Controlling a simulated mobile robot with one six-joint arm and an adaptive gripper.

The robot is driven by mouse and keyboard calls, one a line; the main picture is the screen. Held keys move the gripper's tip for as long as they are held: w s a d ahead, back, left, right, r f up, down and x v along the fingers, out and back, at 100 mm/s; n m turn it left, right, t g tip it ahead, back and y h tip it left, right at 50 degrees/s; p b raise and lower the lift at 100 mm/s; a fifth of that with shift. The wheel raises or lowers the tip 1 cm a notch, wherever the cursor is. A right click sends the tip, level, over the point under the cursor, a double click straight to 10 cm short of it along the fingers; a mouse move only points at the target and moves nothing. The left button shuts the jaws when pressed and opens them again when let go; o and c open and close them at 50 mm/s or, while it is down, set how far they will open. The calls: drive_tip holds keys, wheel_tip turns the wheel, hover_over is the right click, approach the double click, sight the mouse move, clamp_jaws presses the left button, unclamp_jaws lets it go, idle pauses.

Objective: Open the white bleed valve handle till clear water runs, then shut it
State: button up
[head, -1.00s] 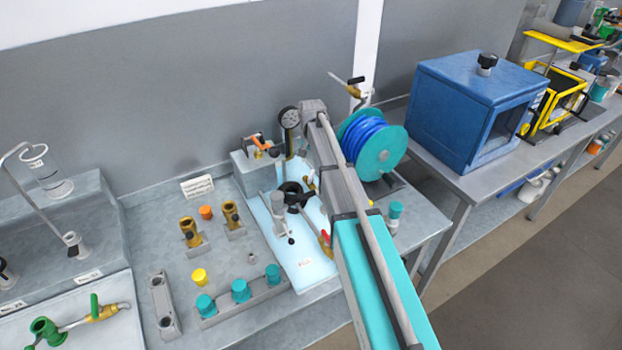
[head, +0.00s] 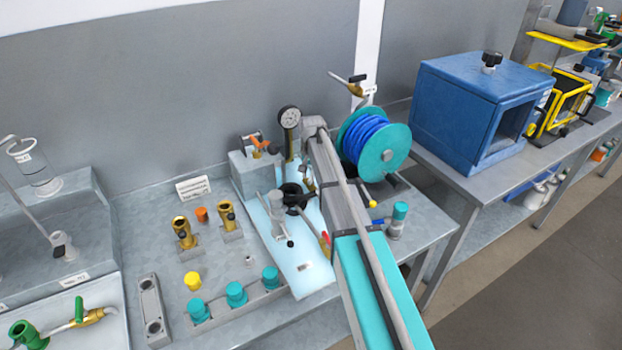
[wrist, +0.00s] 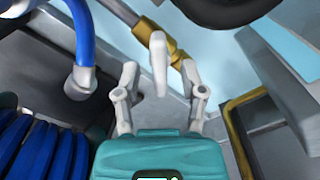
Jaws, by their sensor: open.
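In the wrist view a white lever handle (wrist: 158,62) hangs from a brass valve body (wrist: 174,52). My gripper (wrist: 165,95) is open, with one grey finger on each side of the handle's lower end. I see gaps between handle and fingers in the picture; how deep the handle sits between them I cannot tell. In the head view my arm covers this spot, and I cannot make out the white handle or my gripper's fingertips. No running water shows in either view.
A teal reel of blue hose (head: 375,143) stands right of my arm. A pressure gauge (head: 289,117), an orange-handled valve (head: 258,146) and a red-handled valve (head: 325,238) are close by. A blue hose with a pale end (wrist: 82,60) hangs left of the handle.

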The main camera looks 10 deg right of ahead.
drive_tip(key=shift+f, duration=0.1)
idle(0.3)
clamp_jaws()
drive_tip(key=shift+n, duration=2.3)
unclamp_jaws()
